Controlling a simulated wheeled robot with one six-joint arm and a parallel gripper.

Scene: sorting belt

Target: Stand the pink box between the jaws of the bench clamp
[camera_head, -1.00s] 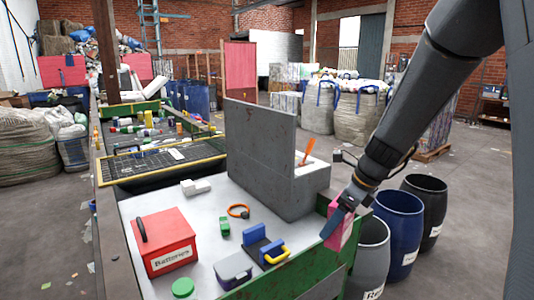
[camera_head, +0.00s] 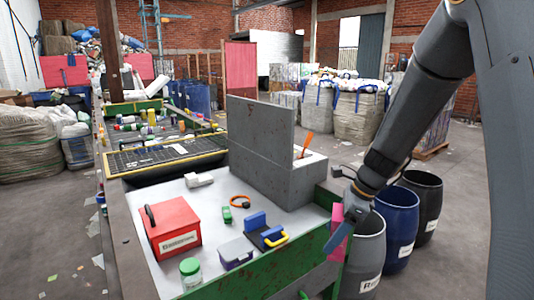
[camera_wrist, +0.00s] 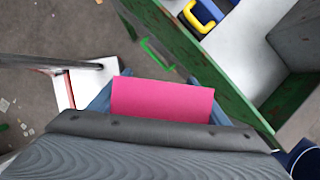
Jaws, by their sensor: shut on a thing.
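The pink box (camera_head: 337,219) is in my gripper (camera_head: 340,232), off the right front edge of the bench. In the wrist view the pink box (camera_wrist: 162,100) spans the space between the two blue-grey fingers of my gripper, which is shut on it. The bench clamp (camera_head: 256,221) is on the bench top to the left of my gripper, with blue jaws and a yellow handle. In the wrist view only part of the clamp (camera_wrist: 206,12) shows at the top edge. I cannot see the whole gap between its jaws.
The bench's green side wall (camera_head: 277,268) lies between my gripper and the clamp. A grey upright block (camera_head: 262,135) stands behind the clamp. A red battery box (camera_head: 172,231), a purple-grey box (camera_head: 236,254) and a lidded jar (camera_head: 191,271) are nearby. Barrels (camera_head: 396,220) stand right.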

